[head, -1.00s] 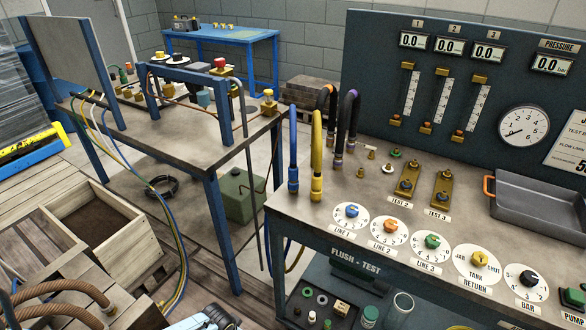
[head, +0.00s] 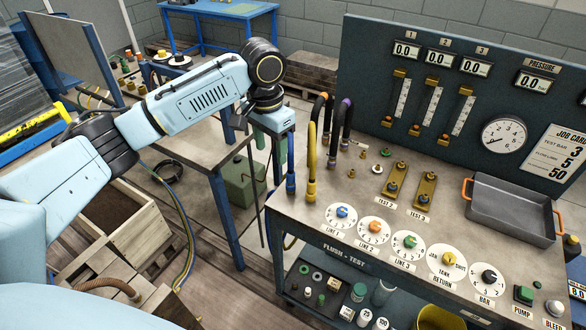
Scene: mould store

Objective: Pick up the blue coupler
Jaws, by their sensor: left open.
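My left arm reaches in from the left. My left gripper (head: 272,150) points down just left of and above the blue coupler, open and apparently empty. It hides the top of the blue hose. Whether its fingers touch the hose, I cannot tell. My right gripper is not in view.
Orange-topped and purple-topped black hoses (head: 347,120) stand close to the right. Brass test fittings (head: 397,180), line dials (head: 375,228) and a grey tray (head: 510,210) fill the bench top. A gauge panel (head: 450,60) rises behind. A second table (head: 190,145) stands left.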

